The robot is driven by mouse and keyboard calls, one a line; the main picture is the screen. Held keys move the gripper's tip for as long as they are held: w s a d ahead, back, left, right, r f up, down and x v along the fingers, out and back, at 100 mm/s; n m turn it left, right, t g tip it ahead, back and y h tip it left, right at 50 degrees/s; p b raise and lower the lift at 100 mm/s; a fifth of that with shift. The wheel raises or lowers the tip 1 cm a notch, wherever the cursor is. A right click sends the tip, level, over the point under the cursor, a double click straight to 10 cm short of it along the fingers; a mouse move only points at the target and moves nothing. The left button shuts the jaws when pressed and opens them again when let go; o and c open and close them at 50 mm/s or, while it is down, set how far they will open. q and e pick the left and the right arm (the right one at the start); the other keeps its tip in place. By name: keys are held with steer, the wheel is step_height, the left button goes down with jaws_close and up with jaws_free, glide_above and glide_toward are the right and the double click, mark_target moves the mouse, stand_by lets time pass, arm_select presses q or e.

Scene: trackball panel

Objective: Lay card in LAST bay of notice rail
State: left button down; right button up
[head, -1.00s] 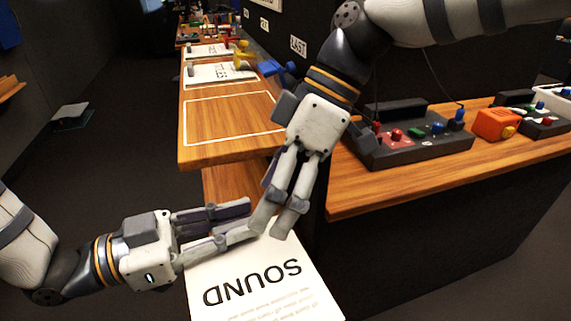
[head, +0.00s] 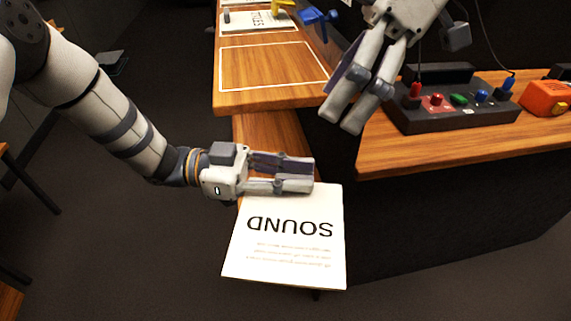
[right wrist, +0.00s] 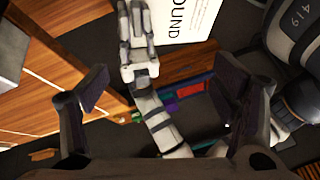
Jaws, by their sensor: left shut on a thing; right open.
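The white card (head: 285,250), printed SOUND, reads upside down in the head view. My left gripper (head: 312,176) is shut on its far edge and holds it in front of the wooden rail. The card also shows at the top of the right wrist view (right wrist: 190,20). The notice rail (head: 262,101) runs away from me. Its nearest outlined bay (head: 275,65) is empty; a card marked TITLES (head: 258,22) lies in the bay beyond. The LAST label is not in view now. My right gripper (head: 340,112) is open and empty, right of the rail's near end.
A dark control box (head: 450,108) with coloured knobs and an orange box (head: 545,97) stand on the right-hand counter. Blue (head: 318,17) and yellow clamps sit by the rail's right edge. A lower wooden ledge (head: 272,135) lies under the rail's near end.

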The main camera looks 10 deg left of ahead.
arm_select(q)
steer(key=shift+d, duration=0.1)
arm_select(e)
steer(key=n, duration=0.1)
steer(key=n+t+h, duration=0.3)
steer(key=n+h, duration=0.3)
steer(key=n, duration=1.1)
glide_toward(293, 176)
steer(key=f, duration=0.8)
steer(key=shift+w+d+f, duration=0.1)
steer(key=shift+d+f, duration=0.15)
steer(key=shift+f, duration=0.1)
steer(key=c, duration=1.2)
arm_select(q)
steer(key=c, duration=1.4)
jaws_free()
steer(key=shift+c, duration=0.2)
arm_select(e)
steer(key=shift+c, duration=0.3)
